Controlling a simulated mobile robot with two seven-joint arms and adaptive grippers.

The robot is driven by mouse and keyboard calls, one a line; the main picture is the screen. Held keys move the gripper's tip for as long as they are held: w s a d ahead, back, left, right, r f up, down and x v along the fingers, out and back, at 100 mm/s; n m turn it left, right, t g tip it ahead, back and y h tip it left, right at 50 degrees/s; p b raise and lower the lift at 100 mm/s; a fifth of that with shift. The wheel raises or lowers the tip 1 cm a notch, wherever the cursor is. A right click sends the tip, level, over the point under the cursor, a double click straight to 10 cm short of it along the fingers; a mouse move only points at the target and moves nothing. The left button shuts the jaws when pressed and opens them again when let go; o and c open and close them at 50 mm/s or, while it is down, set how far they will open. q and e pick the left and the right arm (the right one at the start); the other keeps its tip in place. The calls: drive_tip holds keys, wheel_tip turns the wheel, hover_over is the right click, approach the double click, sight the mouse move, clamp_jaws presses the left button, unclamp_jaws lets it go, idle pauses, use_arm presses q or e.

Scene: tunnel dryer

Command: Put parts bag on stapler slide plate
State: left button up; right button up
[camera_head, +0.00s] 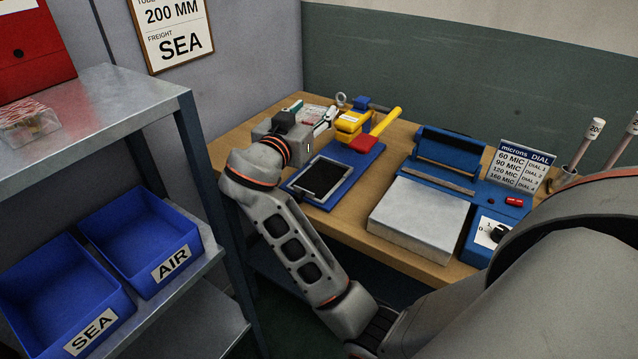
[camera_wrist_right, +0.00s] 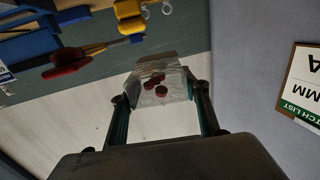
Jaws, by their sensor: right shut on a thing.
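My right gripper (camera_head: 324,121) reaches over the back left of the bench, left of the yellow stapler (camera_head: 351,121). In the right wrist view the right gripper (camera_wrist_right: 160,100) is shut on the clear parts bag (camera_wrist_right: 174,77), which holds several dark red round parts. The bag is in the air, apart from the stapler. The stapler has a red and yellow lever and stands on a blue base (camera_head: 361,165). A black plate with a pale frame (camera_head: 320,178), which looks like the slide plate, lies at the front of this base. My left gripper is not in view.
A blue sealer (camera_head: 446,152) with a grey metal plate (camera_head: 419,217) stands to the right, with a dial card (camera_head: 522,165) behind. A metal shelf (camera_head: 95,107) with blue AIR (camera_head: 140,237) and SEA (camera_head: 60,290) bins is at left. A sign (camera_head: 172,30) hangs behind.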

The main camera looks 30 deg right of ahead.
drive_tip(key=r+m+g, duration=0.1)
drive_tip(key=r, duration=0.1)
drive_tip(key=s+r+m+g+h+b, duration=0.1)
drive_tip(key=r+g, duration=0.1)
drive_tip(key=shift+s+d+r+h, duration=0.1)
drive_tip(key=shift+s+r+h, duration=0.05)
drive_tip(key=shift+h, duration=0.15)
hover_over(317, 181)
wheel_tip(317, 181, down, 15)
drive_tip(key=shift+f+b, duration=0.1)
drive_tip(key=shift+b, duration=0.2)
drive_tip(key=shift+f, duration=2.2)
drive_tip(key=shift+f, duration=0.15)
drive_tip(key=o, duration=1.2)
